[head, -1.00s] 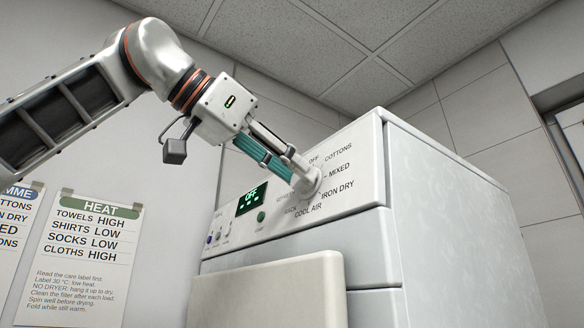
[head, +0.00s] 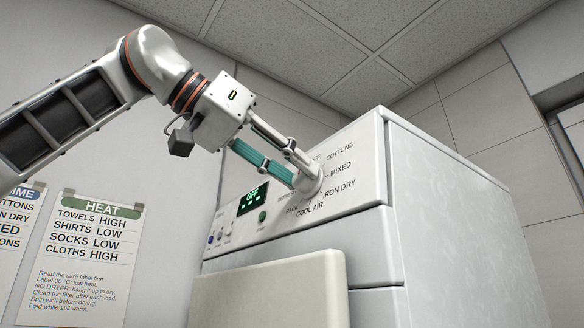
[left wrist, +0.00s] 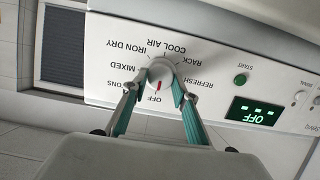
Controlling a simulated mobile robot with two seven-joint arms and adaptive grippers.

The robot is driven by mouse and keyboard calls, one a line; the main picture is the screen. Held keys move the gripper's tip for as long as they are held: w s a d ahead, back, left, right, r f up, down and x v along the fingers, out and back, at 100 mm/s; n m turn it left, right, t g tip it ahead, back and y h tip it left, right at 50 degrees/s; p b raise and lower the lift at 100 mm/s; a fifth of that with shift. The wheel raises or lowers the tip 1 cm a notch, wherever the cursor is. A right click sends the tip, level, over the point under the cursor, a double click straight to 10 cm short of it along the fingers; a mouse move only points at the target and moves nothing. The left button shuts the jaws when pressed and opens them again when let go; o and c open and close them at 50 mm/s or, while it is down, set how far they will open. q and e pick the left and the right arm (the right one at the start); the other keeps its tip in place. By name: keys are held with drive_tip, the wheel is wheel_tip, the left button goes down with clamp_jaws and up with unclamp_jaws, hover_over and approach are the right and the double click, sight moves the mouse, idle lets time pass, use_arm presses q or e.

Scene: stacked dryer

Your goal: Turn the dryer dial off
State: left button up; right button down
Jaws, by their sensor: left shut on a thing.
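In the left wrist view the dial (left wrist: 160,72) shows a red mark that points at the printed word OFF. My left gripper (head: 303,171) is shut on the dial, with one teal-padded finger on each side of it. The fingers also show in the left wrist view (left wrist: 159,89). The display (head: 252,197) reads OFF in green. My right gripper is not in view.
A START button (head: 262,216) and smaller buttons lie left of the dial on the panel. A pale door panel (head: 275,290) projects below. Paper notices (head: 88,255) hang on the left wall. The space above the dryer is clear.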

use_arm(q)
drive_tip(key=o, duration=1.1)
drive_tip(key=shift+s+a, duration=0.1)
drive_tip(key=shift+a, duration=0.05)
drive_tip(key=v, duration=1.1)
drive_tip(key=shift+s+a+r, duration=0.15)
drive_tip(key=shift+s+a, duration=0.05)
drive_tip(key=shift+s, duration=0.05)
